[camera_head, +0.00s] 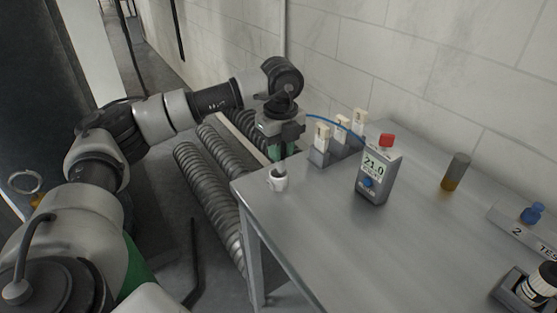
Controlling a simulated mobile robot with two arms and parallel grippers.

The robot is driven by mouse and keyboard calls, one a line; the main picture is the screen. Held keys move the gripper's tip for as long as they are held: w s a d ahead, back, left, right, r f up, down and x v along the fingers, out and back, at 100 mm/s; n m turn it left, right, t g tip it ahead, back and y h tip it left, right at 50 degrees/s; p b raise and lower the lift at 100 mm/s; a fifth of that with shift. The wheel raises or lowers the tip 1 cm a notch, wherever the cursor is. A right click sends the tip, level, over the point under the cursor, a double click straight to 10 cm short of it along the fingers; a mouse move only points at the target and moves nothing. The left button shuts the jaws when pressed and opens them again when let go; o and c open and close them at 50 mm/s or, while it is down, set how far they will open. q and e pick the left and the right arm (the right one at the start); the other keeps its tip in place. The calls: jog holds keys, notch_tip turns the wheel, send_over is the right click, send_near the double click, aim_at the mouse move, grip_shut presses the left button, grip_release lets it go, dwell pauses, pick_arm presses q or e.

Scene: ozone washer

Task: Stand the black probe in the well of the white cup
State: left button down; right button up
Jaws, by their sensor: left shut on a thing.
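The small white cup (278,183) stands upright on the near left corner of the grey table. My left gripper (278,152) points down just above and behind the cup, shut. The black probe is hardly visible between the fingers. A thin, dim shape shows between the fingertips and the cup's mouth, but I cannot tell whether it is inside the well. A blue cable (337,121) runs from the gripper toward the meter. The grey meter (374,175) reads 21.0 and has a red top and a blue knob. My right gripper is not in view.
A holder with numbered white pieces (340,135) stands behind the cup, near the wall. A brown-bottomed cylinder (455,171), a blue-knobbed block (531,215) and a dark bottle (540,285) are to the right. The table's front middle (350,250) is clear.

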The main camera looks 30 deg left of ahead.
aim_at(280, 165)
pick_arm(q)
jog(key=shift+w+a+f, duration=0.1)
jog(key=shift+a+f, duration=0.1)
jog(key=shift+a, duration=0.05)
jog(key=shift+f, duration=0.35)
notch_tip(280, 165, down, 3)
jog(key=shift+f+p, duration=0.1)
jog(key=shift+p, duration=0.25)
jog(key=shift+f, duration=0.2)
jog(key=c, duration=1)
grip_release()
